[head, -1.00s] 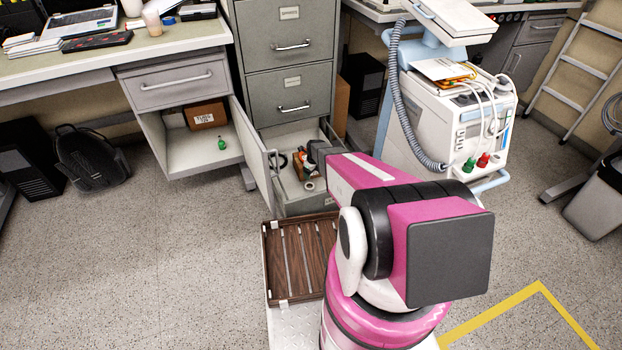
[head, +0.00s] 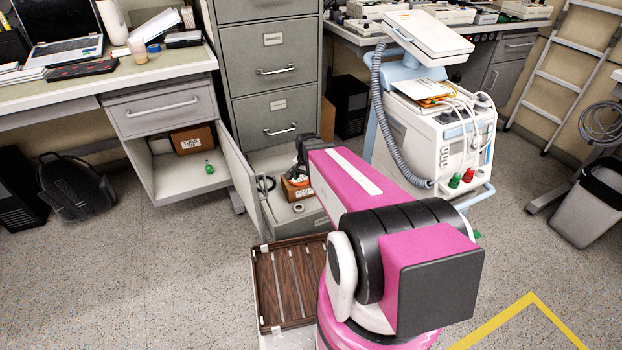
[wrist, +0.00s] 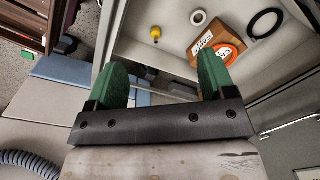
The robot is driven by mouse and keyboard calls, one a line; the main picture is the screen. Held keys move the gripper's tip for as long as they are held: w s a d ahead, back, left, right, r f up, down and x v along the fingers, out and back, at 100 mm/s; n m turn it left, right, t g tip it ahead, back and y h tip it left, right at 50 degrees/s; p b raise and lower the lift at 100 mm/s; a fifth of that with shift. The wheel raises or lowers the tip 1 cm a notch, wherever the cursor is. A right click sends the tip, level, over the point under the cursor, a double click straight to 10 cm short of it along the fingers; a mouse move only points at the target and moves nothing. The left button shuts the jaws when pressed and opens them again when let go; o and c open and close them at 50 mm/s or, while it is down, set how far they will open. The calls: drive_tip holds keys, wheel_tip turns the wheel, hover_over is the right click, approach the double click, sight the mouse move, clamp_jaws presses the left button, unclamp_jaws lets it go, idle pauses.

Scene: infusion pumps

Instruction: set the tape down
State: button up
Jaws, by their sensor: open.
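My gripper (wrist: 160,64) is open, with nothing between its two green fingers in the wrist view. It is over the open bottom drawer (wrist: 170,58) of a grey filing cabinet. I cannot tell for certain which is the tape.
A yellow item (wrist: 155,33) lies in the drawer. An open cabinet door (head: 245,180) stands left of the drawer. A wooden slatted tray (head: 290,285) is in front. A white medical cart (head: 425,130) with a coiled hose stands right.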

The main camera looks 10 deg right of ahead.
drive_tip(key=s+r+n, duration=0.8)
drive_tip(key=s, duration=0.1)
drive_tip(key=shift+s+r, duration=0.3)
drive_tip(key=shift+s, duration=0.05)
drive_tip(key=shift+s, duration=0.1)
